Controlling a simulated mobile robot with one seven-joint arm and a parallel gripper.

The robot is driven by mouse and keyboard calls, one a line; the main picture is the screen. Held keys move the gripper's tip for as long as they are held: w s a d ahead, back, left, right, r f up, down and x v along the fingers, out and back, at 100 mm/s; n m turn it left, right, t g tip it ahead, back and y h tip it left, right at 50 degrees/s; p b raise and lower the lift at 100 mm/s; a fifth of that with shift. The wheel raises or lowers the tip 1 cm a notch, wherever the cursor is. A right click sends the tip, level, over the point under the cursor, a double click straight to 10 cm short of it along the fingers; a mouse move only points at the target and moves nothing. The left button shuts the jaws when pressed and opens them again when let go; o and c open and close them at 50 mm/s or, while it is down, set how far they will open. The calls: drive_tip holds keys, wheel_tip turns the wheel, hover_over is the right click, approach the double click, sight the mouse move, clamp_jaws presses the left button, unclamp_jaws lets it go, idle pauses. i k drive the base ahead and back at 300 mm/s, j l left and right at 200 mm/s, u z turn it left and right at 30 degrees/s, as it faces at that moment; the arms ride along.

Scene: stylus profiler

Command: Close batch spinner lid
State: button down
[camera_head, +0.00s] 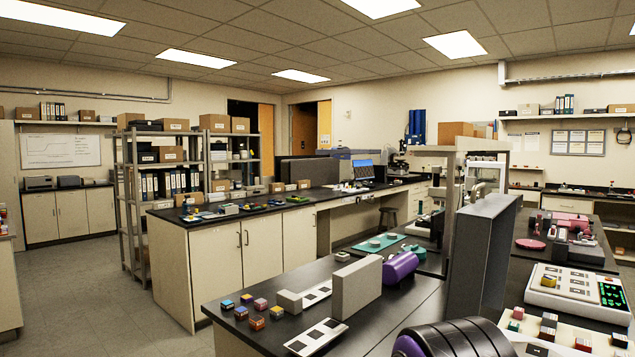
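I cannot tell for certain which thing is the batch spinner or its lid. A purple cylinder (401,267) lies on its side on the near black bench. A large black, ribbed, rounded body (455,338) with a purple side is cut off by the bottom edge; whether it is open or closed does not show. A round pink disc (530,244) lies on the right bench beside a pink and dark device (574,228). My gripper is not in view.
A tall grey panel (483,262) stands on the near bench and hides part of what is behind. Grey blocks (357,287), small coloured cubes (257,304) and white slotted plates (316,337) lie left of it. A white keypad device (577,291) is at right. The floor at left is clear.

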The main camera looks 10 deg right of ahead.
sight(482, 246)
drive_tip(key=i+j+z, duration=0.1)
drive_tip(key=z, duration=0.25)
drive_tip(key=j+z, duration=0.2)
drive_tip(key=z, duration=0.15)
drive_tip(key=i+j+z, duration=0.1)
drive_tip(key=z, duration=0.25)
drive_tip(key=j, duration=0.1)
